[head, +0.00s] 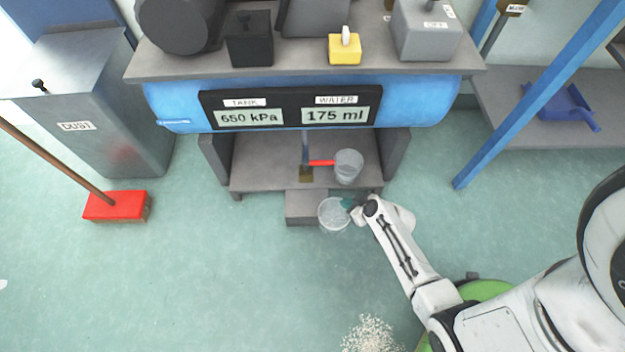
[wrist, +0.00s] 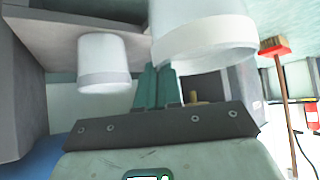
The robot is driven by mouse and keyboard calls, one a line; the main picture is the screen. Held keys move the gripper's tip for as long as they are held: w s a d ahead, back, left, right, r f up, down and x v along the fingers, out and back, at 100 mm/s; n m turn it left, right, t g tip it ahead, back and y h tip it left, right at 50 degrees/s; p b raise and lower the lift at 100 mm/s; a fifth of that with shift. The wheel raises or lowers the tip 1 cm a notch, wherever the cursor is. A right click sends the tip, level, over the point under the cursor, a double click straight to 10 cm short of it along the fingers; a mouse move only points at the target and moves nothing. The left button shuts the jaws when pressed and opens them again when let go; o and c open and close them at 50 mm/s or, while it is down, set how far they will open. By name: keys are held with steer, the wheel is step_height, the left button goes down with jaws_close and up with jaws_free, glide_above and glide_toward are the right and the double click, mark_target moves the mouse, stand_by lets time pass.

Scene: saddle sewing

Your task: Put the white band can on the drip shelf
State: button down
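The white band can (head: 333,216) is a pale round can with a whitish rim, just in front of the low grey step. In the wrist view (wrist: 205,40) it fills the top centre, upside down. My gripper (head: 348,203) is at its right edge in the head view. In the wrist view its green fingers (wrist: 157,85) are nearly together at the can's rim and look pinched on its wall. Whether the can touches the floor is unclear. A grey shelf (head: 262,165) lies under the blue tank; no label marks it as the drip shelf.
A second can (head: 348,166), grey-banded, stands on the shelf's right part, beside a red handle (head: 321,162); it also shows in the wrist view (wrist: 103,62). A grey step (head: 305,208) juts out in front. A red broom (head: 116,206) stands left. The left shelf half is clear.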

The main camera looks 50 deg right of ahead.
steer(key=w+d+b, duration=0.1)
steer(key=w+d, duration=0.1)
steer(key=w, duration=1.1)
steer(key=shift+w+d+f+b, duration=0.15)
steer(key=shift+d+f+b, duration=0.15)
steer(key=shift+d+b, duration=0.05)
steer(key=shift+f, duration=0.1)
steer(key=c, duration=1.3)
jaws_free()
